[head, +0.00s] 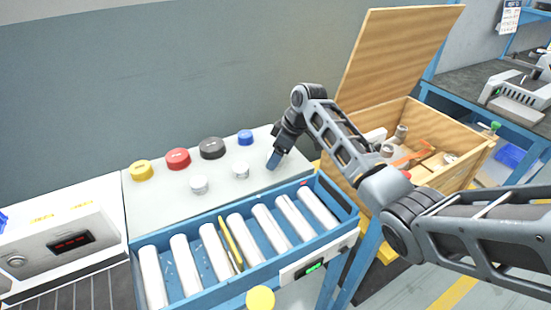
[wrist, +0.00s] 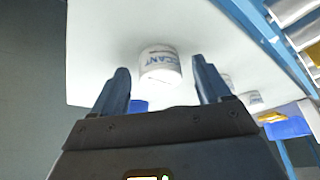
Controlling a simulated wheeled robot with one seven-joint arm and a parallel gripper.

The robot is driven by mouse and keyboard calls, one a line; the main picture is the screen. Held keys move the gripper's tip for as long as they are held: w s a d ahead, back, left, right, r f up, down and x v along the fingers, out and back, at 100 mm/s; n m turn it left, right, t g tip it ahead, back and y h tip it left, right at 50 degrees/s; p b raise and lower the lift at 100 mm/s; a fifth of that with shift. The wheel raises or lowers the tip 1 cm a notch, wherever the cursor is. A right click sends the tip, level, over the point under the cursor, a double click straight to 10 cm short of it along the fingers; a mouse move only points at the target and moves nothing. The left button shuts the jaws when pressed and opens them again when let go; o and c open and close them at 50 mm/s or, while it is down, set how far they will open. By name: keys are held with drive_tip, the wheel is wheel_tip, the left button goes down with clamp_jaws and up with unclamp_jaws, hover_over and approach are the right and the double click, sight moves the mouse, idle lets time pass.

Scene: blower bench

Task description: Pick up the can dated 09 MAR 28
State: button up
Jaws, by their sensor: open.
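A short white can (wrist: 160,68) with blue lettering ending "CCANT" shows in the wrist view, between the tips of my open fingers as seen there. I cannot tell how far beyond the tips it stands. Two more small white cans, one nearer (wrist: 225,80) and one farther (wrist: 252,98), are partly seen right of my right finger. In the head view two white cans stand on the white bench top, at the left (head: 199,184) and right (head: 240,169). My gripper (head: 274,160) points down right of them, over the bench, empty. No date is readable on any can.
Yellow (head: 140,171), red (head: 178,159), black (head: 212,149) and blue (head: 246,137) round lids line the back of the bench. A blue roller tray (head: 131,257) lies in front. An open wooden crate (head: 443,113) stands to the right.

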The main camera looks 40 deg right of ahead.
drive_tip(key=shift+c, duration=0.4)
drive_tip(key=c, duration=1.1)
drive_tip(key=shift+o, duration=0.2)
